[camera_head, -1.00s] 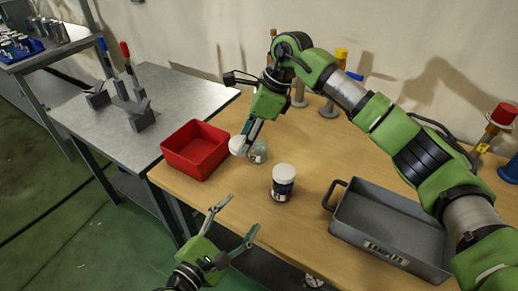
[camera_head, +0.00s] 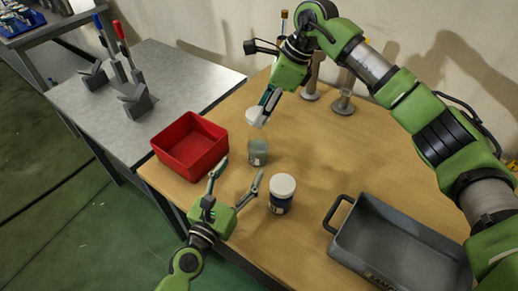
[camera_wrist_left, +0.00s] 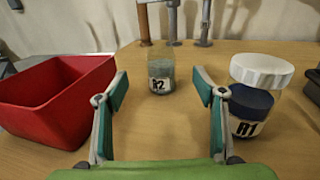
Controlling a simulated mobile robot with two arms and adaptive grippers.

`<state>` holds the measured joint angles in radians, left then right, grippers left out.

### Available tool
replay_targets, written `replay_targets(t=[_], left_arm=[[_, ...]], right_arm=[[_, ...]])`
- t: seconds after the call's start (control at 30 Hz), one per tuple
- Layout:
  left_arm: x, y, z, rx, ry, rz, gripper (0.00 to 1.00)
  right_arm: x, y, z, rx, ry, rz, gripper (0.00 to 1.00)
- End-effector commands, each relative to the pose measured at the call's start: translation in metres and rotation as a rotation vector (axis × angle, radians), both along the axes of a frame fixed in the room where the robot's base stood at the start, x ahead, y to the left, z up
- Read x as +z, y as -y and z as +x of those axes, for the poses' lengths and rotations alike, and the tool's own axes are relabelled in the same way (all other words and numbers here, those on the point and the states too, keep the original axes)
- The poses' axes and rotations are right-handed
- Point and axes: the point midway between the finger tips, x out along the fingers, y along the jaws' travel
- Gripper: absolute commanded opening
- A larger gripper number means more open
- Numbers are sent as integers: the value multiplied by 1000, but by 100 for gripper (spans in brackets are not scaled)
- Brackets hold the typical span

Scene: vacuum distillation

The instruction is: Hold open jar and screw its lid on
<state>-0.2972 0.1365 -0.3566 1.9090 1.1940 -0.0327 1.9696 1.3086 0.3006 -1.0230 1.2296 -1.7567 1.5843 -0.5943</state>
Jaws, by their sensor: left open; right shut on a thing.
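The open jar (camera_head: 258,153), small, glass and greenish, stands upright on the wooden table. In the left wrist view it (camera_wrist_left: 161,74) stands ahead between the fingers and carries a label that seems to read R2. My right gripper (camera_head: 266,106) is shut on the white lid (camera_head: 254,117), held behind and apart from the jar in the head view. My left gripper (camera_head: 241,172) is open and empty, low at the table's front edge, pointing at the jar. Its fingers (camera_wrist_left: 160,88) are spread wide, short of the jar.
A closed jar (camera_head: 281,195) with a white lid and dark contents stands right of my left gripper, close to its right finger. A red bin (camera_head: 190,146) is on the left. A grey tray (camera_head: 345,246) lies at the right. Metal stands (camera_head: 343,104) are at the back.

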Motion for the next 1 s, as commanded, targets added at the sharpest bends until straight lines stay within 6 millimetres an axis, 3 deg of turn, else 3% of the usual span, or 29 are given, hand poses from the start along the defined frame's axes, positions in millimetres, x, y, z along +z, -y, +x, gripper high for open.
replay_targets(t=[0.27,0.7,1.0], left_arm=[[1,7,17,2,3,0,63],[2,39,90,0,3,2,63],[0,48,109,-1,0,2,63]], right_arm=[[0,0,0,0,0,0,34],[0,0,0,0,0,0,34],[0,0,0,0,0,0,34]])
